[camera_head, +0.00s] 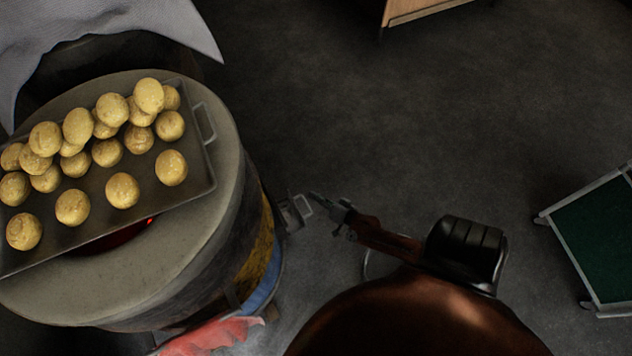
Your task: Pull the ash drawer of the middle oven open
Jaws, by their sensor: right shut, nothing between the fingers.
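A barrel oven (215,270) with a pale round top and a worn yellow and blue side stands at the left. Low on its right side, a small metal ash drawer front (288,214) shows with a pale loop handle (304,206). How far the drawer sits in or out is hard to tell from above. My right gripper (318,201) is shut and empty, with its tips just right of the handle. I cannot tell whether they touch it. My left gripper is not in view.
A dark tray (205,187) with several round yellowish buns (122,190) lies on the oven top. A grey cloth (120,25) hangs at the upper left. Red cloth-like material (213,336) lies below the oven. A green-topped frame (600,240) stands at the right. The floor between is clear.

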